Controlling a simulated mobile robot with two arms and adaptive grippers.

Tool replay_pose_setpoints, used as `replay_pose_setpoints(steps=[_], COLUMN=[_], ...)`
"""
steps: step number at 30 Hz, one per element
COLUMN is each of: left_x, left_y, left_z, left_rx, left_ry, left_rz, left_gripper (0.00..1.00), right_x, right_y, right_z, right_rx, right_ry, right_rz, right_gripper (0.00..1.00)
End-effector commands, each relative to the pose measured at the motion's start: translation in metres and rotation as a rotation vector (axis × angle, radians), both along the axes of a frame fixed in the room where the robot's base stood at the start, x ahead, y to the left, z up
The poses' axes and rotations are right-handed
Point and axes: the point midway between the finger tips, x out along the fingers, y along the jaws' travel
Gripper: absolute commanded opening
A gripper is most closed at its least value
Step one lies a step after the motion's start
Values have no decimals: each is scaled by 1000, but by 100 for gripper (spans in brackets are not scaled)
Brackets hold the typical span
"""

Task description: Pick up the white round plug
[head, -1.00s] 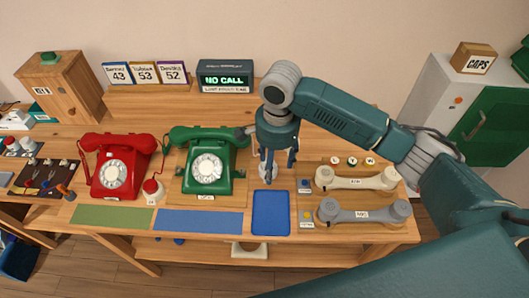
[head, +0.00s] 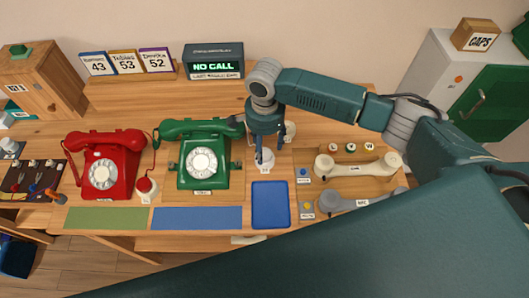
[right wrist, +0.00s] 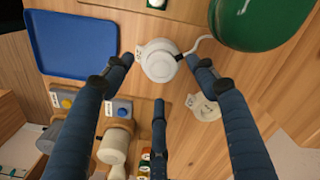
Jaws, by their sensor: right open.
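The white round plug (right wrist: 158,62) sits on a white labelled base, with a pale cord running toward the green phone (right wrist: 262,22). In the head view the plug (head: 266,156) stands between the green phone (head: 203,158) and the blue tray (head: 270,206), partly behind a finger. My right gripper (head: 264,155) is right over it, pointing down. In the right wrist view its open fingers (right wrist: 162,80) lie on either side of the plug, with a third finger below it in the picture. No grip on the plug shows. My left gripper is not in view.
A second white round fitting (right wrist: 204,108) lies close to the plug; it also shows in the head view (head: 290,130). A cream handset (head: 357,167) and a grey handset (head: 350,201) rest to the right. A red phone (head: 104,164) stands at left.

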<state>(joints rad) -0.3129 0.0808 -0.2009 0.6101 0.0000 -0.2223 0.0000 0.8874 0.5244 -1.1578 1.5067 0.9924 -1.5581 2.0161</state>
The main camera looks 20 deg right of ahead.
Motion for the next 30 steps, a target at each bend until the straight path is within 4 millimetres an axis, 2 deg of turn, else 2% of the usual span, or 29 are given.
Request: replay_pose_setpoints(steps=[1,6,14,18,21,30], left_x=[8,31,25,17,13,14], left_y=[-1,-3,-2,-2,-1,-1], left_z=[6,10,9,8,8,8], left_rx=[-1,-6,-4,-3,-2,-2], left_ry=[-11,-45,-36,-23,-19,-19], left_rz=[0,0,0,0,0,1], left_gripper=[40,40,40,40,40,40], right_x=[2,1,1,1,1,2], right_y=[0,0,0,0,0,1], right_z=[-5,-25,-29,-28,-28,-28], right_rx=[-2,-1,-1,-1,0,0], right_ry=[2,1,-1,-1,-1,-1], right_rz=[0,2,2,2,2,2], right_gripper=[58,58,58,30,14,14])
